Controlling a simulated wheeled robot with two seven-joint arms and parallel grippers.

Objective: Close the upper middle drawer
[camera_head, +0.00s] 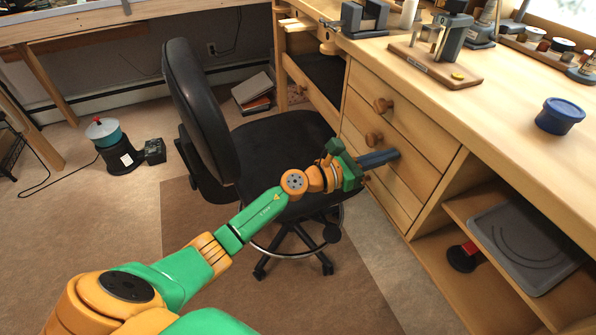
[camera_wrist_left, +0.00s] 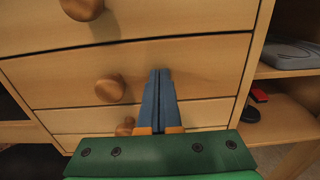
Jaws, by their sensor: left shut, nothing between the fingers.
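A wooden workbench has a stack of drawers with round wooden knobs. The upper middle drawer (camera_head: 416,165) is the second from the top; its front also shows in the wrist view (camera_wrist_left: 205,75), with its knob (camera_wrist_left: 110,88) left of my fingers. It looks about flush with its neighbours; a small gap cannot be ruled out. My left gripper (camera_head: 394,155) has its blue fingers shut and empty, tips at this drawer's front, right of the knob (camera_head: 373,138). In the wrist view the gripper (camera_wrist_left: 160,72) points at the same front; contact cannot be told. My right gripper is not in view.
The top drawer (camera_head: 400,115) is above. Right of the stack are open shelves with a grey tray (camera_head: 525,245). A black office chair (camera_head: 285,150) stands under and behind my left arm. Tools and a blue-lidded tub (camera_head: 560,115) are on the benchtop.

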